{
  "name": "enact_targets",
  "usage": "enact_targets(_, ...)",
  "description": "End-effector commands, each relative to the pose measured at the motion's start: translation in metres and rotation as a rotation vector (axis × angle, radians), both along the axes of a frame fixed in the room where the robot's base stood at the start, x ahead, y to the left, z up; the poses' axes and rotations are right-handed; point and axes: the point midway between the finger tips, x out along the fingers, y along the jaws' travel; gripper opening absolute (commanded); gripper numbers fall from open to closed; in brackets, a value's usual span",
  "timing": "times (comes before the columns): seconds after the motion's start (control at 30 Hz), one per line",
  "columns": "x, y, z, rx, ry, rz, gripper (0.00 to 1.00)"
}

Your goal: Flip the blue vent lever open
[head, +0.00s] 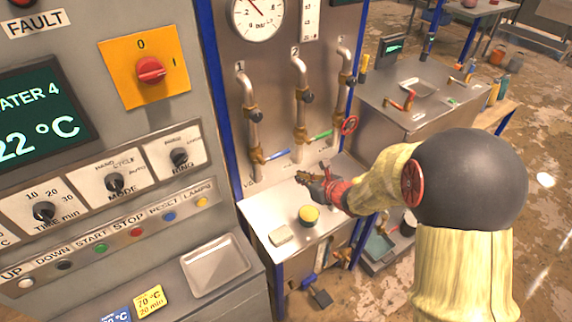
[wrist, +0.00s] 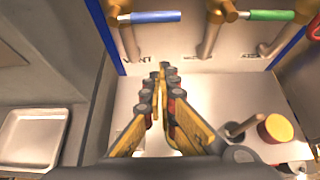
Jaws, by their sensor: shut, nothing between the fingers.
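The blue vent lever (head: 277,155) sticks out to the right from the brass valve at the foot of pipe 1, crosswise to the upright pipe. In the wrist view the blue lever (wrist: 156,16) lies near the top edge, above a partly hidden label ending in "NT". My gripper (head: 302,177) is in front of the pipe panel, over the steel shelf, lower than the lever and to its right in the head view. In the wrist view my gripper (wrist: 163,72) has its fingertips together, with nothing held, below the lever and apart from it.
A green lever (head: 322,135) sits on pipe 2, right of the blue one, and a red handwheel (head: 349,125) is beyond it. A yellow-topped round object (head: 309,215) stands on the steel shelf (head: 267,218). The grey control cabinet (head: 215,150) borders the left.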

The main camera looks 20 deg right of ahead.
Motion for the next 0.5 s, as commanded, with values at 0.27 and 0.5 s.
enact_targets(0.27,0.01,0.004,-0.008,0.0,0.001,0.004,0.0)
enact_targets(0.5,0.046,0.016,-0.03,0.0,0.002,0.004,0.0)
